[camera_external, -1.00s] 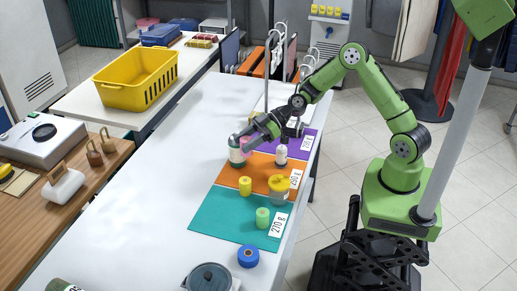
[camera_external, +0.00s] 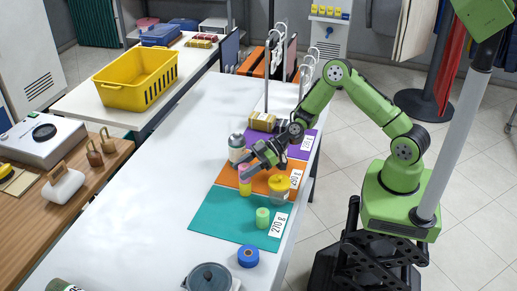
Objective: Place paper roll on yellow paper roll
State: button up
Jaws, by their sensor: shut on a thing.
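My gripper (camera_external: 247,171) is shut on a pink paper roll (camera_external: 244,169), which is partly hidden by the fingers. The yellow paper roll (camera_external: 245,189) stands upright on the orange mat, close to its lower left edge. The pink roll is right above the yellow roll in the picture. I cannot tell whether the two rolls touch.
A pale bottle (camera_external: 236,141) stands left of my gripper. A yellow-topped jar (camera_external: 279,187) and a green roll (camera_external: 262,218) stand to the right and front. A blue roll (camera_external: 248,256) lies nearer. The white table (camera_external: 160,170) is clear to the left.

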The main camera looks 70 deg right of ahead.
jog(key=shift+f, duration=0.2)
jog(key=o, duration=1.1)
jog(key=shift+c, duration=0.2)
jog(key=shift+r, duration=0.2)
